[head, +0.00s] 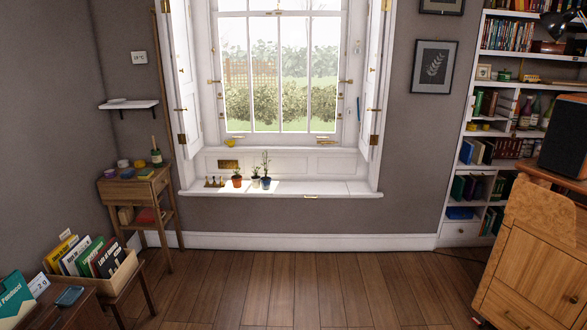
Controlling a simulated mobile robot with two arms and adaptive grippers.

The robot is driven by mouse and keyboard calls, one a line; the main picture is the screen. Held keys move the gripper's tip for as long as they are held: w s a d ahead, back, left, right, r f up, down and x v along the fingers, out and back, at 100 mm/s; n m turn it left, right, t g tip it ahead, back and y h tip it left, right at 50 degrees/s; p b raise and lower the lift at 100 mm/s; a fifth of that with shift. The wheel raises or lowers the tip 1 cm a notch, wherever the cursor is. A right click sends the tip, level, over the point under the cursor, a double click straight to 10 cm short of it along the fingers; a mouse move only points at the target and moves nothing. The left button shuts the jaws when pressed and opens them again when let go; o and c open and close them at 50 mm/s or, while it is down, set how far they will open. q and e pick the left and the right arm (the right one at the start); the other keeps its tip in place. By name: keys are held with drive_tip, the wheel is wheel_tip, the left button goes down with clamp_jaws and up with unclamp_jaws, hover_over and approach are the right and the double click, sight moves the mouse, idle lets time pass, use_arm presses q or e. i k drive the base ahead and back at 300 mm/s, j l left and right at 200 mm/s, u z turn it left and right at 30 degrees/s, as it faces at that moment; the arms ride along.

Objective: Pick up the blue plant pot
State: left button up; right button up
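The blue plant pot (266,184) stands upright on the white window sill (325,189), with a thin tall plant in it. It is the rightmost of three small potted plants. A white pot (255,183) stands just left of it, and an orange terracotta pot (237,182) is further left. The pots are small and far off across the room. Neither of my grippers shows in the head view.
Wooden floor (310,285) is clear up to the window. A small wooden side table (132,192) and a crate of records (120,280) are at left. A wooden cabinet (535,270) with a speaker (566,140) and a white bookcase (461,229) are at right.

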sight(265, 181)
drive_tip(key=i, duration=1.85)
drive_tip(key=z, duration=0.05)
